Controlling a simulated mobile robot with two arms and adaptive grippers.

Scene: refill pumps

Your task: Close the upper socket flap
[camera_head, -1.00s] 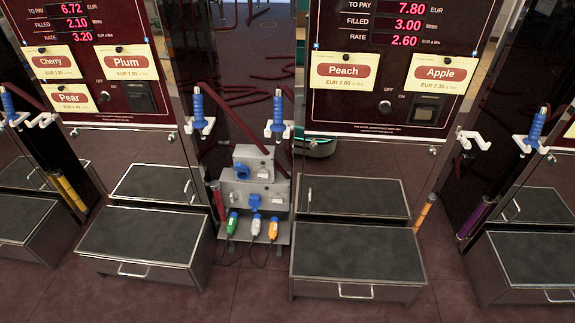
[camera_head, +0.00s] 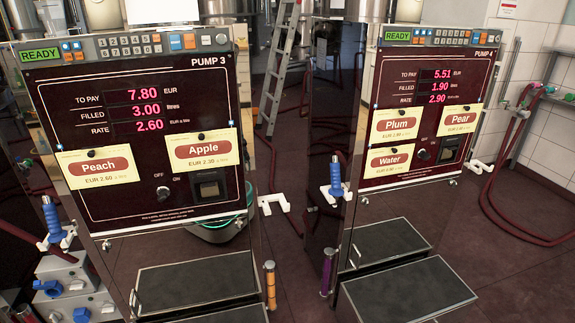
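The grey socket unit (camera_head: 72,272) is at the lower left of the head view, cut off by the bottom edge, beside Pump 3. Its upper blue socket part (camera_head: 48,288) is on the left of the upper box. It is too small to tell surely how its flap stands. A second blue socket part (camera_head: 82,314) is lower, at the picture's bottom edge. Neither of my grippers is in view.
Pump 3 (camera_head: 135,140) and Pump 4 (camera_head: 425,110) stand upright with dark steps (camera_head: 385,245) in front. Blue nozzles (camera_head: 52,217) hang in white holders beside them. A ladder (camera_head: 278,65) and red hoses (camera_head: 490,190) are behind. Bare floor (camera_head: 525,285) is at the right.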

